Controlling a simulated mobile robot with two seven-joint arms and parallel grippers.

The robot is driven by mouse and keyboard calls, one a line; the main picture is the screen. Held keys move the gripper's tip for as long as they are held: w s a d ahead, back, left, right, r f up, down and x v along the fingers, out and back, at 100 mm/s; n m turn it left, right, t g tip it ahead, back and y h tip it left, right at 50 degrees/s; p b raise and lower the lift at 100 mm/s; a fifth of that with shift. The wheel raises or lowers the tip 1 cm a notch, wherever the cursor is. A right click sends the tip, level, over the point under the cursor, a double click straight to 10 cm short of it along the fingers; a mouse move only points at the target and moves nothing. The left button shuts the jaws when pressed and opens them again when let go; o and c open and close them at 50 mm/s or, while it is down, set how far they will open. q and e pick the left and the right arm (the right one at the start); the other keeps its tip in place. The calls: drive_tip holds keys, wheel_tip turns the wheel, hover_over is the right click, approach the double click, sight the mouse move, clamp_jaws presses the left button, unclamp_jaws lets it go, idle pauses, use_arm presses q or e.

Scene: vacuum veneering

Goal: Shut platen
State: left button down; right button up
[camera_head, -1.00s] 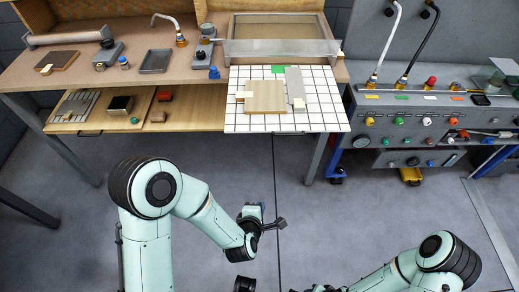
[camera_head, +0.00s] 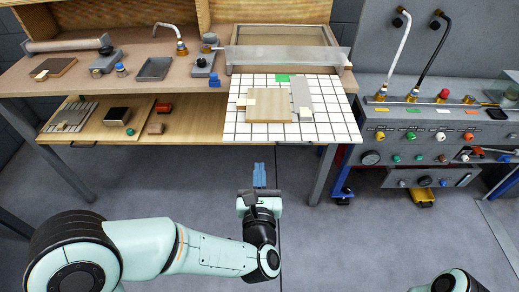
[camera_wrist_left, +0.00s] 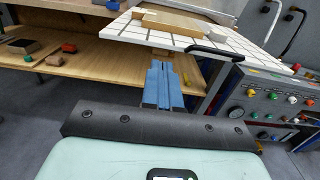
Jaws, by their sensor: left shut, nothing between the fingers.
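The platen appears to be the white gridded board (camera_head: 338,122), drawn out past the front edge of the bench. It also shows in the left wrist view (camera_wrist_left: 240,50), with a black bar handle (camera_wrist_left: 215,52) at its front edge. A wooden panel (camera_head: 268,111) and a grey plate (camera_head: 301,98) lie on it. My left gripper (camera_head: 259,168) is shut and empty, its blue fingers pointing at the bench, in front of and apart from the board. In the left wrist view the blue fingertips (camera_wrist_left: 161,68) are left of the handle. My right gripper is out of view.
A wooden shelf (camera_head: 190,130) with several small parts sits left of the board. A framed panel (camera_head: 280,35) with a metal bar (camera_head: 285,58) stands behind it. A grey control console (camera_head: 405,150) is at the right. The floor in front is clear.

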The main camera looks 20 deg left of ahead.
sight(260, 142)
use_arm(q)
drive_tip(key=x, duration=0.7)
drive_tip(key=shift+w+a, duration=0.1)
drive_tip(key=shift+w, duration=0.15)
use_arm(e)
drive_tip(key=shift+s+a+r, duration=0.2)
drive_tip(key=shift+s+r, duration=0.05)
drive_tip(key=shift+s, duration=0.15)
